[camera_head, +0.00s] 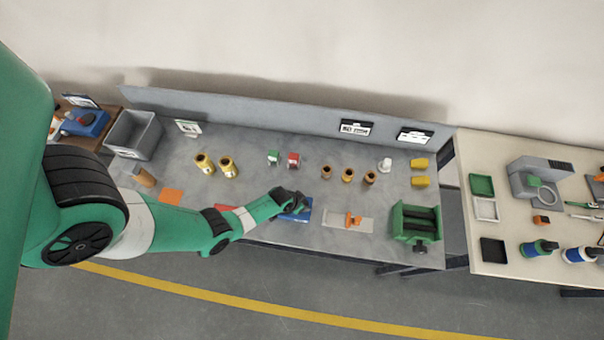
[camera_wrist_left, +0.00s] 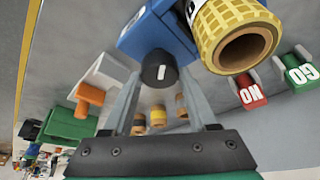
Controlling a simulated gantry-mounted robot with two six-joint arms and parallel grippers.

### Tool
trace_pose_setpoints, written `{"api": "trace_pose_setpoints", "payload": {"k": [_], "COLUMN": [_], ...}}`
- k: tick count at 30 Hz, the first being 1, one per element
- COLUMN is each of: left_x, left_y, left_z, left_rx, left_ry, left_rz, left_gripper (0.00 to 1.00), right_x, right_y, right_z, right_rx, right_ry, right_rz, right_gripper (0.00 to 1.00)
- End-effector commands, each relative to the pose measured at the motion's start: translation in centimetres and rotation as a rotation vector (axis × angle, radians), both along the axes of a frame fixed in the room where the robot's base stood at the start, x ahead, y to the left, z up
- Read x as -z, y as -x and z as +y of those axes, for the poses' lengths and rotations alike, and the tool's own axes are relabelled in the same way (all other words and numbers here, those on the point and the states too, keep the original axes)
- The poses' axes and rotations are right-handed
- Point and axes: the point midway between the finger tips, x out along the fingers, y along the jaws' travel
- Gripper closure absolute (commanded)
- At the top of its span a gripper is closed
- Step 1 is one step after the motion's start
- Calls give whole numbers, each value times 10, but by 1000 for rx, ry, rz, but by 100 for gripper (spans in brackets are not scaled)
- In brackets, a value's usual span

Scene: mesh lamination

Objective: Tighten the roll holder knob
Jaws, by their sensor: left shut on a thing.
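The roll holder is a blue block (camera_wrist_left: 160,35) with a black knob (camera_wrist_left: 157,68) bearing a white mark on its face. My right gripper is in neither view.
Red (camera_head: 293,159) and green (camera_head: 273,157) buttons stand behind the gripper. An orange-handled tool on a white plate (camera_head: 347,220) and a green roller device (camera_head: 416,222) are to the right. Two yellow rolls (camera_head: 228,167) and a grey bin (camera_head: 133,133) are at left.

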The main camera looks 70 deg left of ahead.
Motion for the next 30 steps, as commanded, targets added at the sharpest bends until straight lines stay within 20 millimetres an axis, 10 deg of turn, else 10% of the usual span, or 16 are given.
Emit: {"api": "trace_pose_setpoints", "payload": {"k": [30], "left_x": [1], "left_y": [1], "left_z": [4], "left_rx": [687], "left_ry": [-2], "left_rz": [4], "left_gripper": [97], "right_x": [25], "right_y": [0], "right_z": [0], "right_rx": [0], "right_ry": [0], "right_rz": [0], "right_gripper": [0]}}
